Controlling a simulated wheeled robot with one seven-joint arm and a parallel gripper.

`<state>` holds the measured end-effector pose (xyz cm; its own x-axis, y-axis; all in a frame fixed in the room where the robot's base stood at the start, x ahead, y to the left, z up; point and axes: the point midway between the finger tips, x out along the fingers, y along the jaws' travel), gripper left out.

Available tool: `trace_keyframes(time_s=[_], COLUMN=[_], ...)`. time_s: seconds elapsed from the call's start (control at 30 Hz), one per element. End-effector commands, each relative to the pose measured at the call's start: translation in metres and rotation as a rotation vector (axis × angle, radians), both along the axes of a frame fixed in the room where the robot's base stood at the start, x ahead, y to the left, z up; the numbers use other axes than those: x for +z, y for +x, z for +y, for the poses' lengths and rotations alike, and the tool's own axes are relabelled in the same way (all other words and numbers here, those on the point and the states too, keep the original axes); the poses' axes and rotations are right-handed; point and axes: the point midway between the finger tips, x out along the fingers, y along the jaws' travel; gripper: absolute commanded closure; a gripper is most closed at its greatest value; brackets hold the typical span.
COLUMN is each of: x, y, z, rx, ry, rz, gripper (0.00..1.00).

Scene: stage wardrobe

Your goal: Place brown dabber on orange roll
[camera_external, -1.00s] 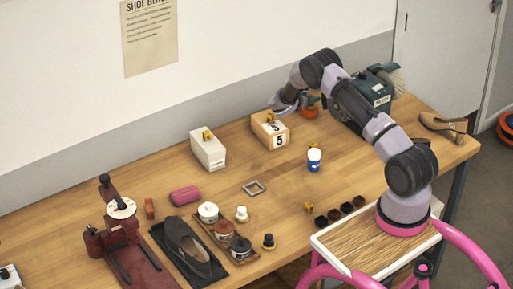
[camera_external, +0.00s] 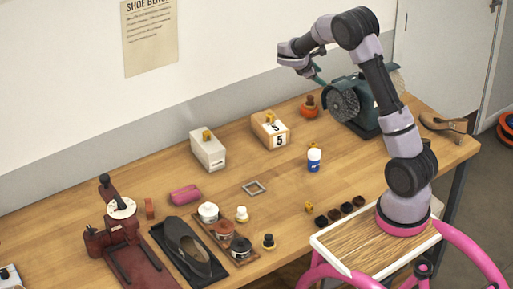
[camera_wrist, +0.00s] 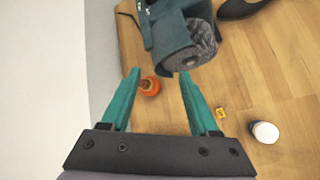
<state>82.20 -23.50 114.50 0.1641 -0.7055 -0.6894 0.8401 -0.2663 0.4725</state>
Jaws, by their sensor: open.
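The orange roll (camera_external: 309,112) sits near the back of the bench, beside the grinder. The brown dabber (camera_external: 310,100) stands on top of the roll and looks upright. In the wrist view the orange roll (camera_wrist: 152,87) and the brown dabber (camera_wrist: 145,84) show together close to the left finger, below the gripper. My gripper (camera_wrist: 159,72) is open, with nothing between its teal fingers. In the external view it is raised well above the bench, over the roll, apart from both things.
A green bench grinder (camera_external: 345,100) stands right of the roll. A numbered wooden box (camera_external: 262,138) and a white box (camera_external: 209,152) stand to the left. A white-and-blue bottle (camera_external: 314,160) is in front.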

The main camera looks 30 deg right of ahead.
Motion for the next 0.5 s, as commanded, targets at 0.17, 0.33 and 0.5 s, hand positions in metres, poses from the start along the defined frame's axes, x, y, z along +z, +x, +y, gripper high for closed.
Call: trace_keyframes(time_s=[0.17, 0.33, 0.5], x=[0.067, 0.113, 0.147], y=[-0.071, -0.141, -0.21], z=[0.023, 0.053, 0.089], rx=[-0.242, -0.464, -0.681], ry=[0.255, 0.5, 0.75], rz=[-0.216, -0.395, -0.549], gripper=[0.38, 0.38, 0.38])
